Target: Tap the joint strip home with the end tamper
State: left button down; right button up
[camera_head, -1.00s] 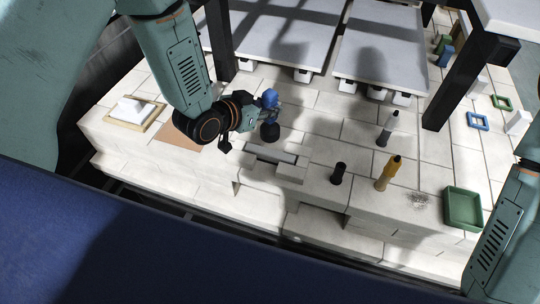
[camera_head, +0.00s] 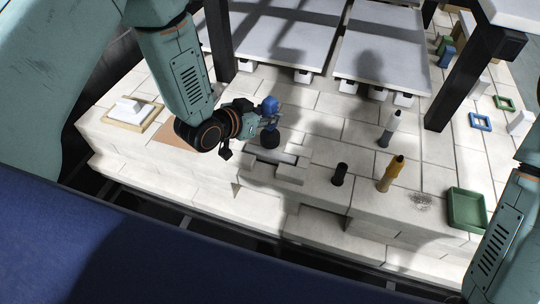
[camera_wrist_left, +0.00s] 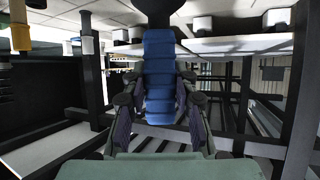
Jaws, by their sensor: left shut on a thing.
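The end tamper has a blue handle (camera_head: 270,105) and a dark rounded head (camera_head: 269,139). My left gripper (camera_head: 266,120) is shut on its handle and holds it upright with the head down. In the left wrist view the blue handle (camera_wrist_left: 160,75) sits between both fingers. A pale strip (camera_head: 276,155), which looks like the joint strip, lies in a slot among the white bricks. The tamper head is at the strip's far left end; I cannot tell whether they touch. My right arm comes in at the right, its gripper out of sight.
A black cylinder (camera_head: 340,174), a yellow tool (camera_head: 391,174) and a grey tool (camera_head: 389,129) stand to the right. A green tray (camera_head: 467,209) lies farther right. Dark posts (camera_head: 459,80) rise behind. A framed white block (camera_head: 131,112) is at the left.

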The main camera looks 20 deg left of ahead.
aim_at(266, 127)
pick_arm(q)
jog(key=shift+r, duration=0.1)
dwell(0.3)
notch_tip(266, 127, down, 6)
jog(key=b, duration=0.3)
jog(key=shift+b, duration=0.35)
jog(key=shift+s+r, duration=0.15)
jog(key=shift+r, duration=0.1)
jog(key=shift+r+p, duration=0.55)
jog(key=shift+p, duration=0.3)
notch_tip(266, 127, up, 4)
jog(key=p, duration=0.3)
jog(key=shift+f, duration=0.25)
